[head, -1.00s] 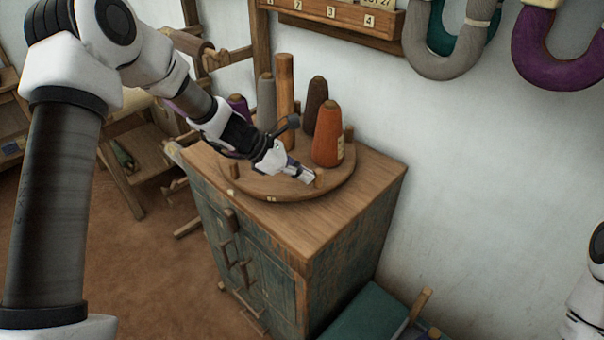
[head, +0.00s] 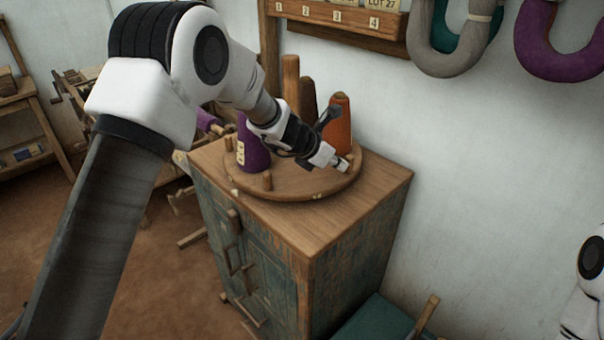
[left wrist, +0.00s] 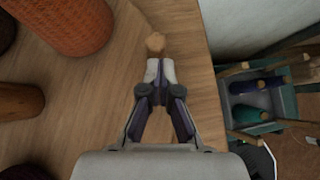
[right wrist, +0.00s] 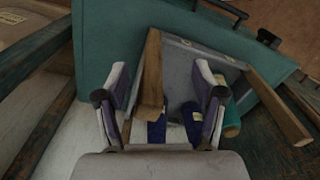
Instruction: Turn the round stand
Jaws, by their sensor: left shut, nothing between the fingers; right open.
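The round wooden stand (head: 300,188) lies on top of a worn cabinet and carries cones of yarn and short pegs around a taller central post (head: 290,80). A purple cone (head: 252,150) is at its left, an orange cone (head: 338,122) at its back right, and a dark brown cone partly hidden behind my arm. My left gripper (head: 343,164) is shut and empty at the right rim. In the left wrist view, a peg (left wrist: 155,42) is just beyond its fingertips; contact is unclear. My right gripper (right wrist: 162,74) is open and empty.
The cabinet (head: 350,215) has handles on its front and stands near a white wall. A teal box (head: 375,318) with wooden sticks is on its right, below my right gripper. A shelf rail (head: 340,17) and hanging yarn hanks (head: 445,60) are above.

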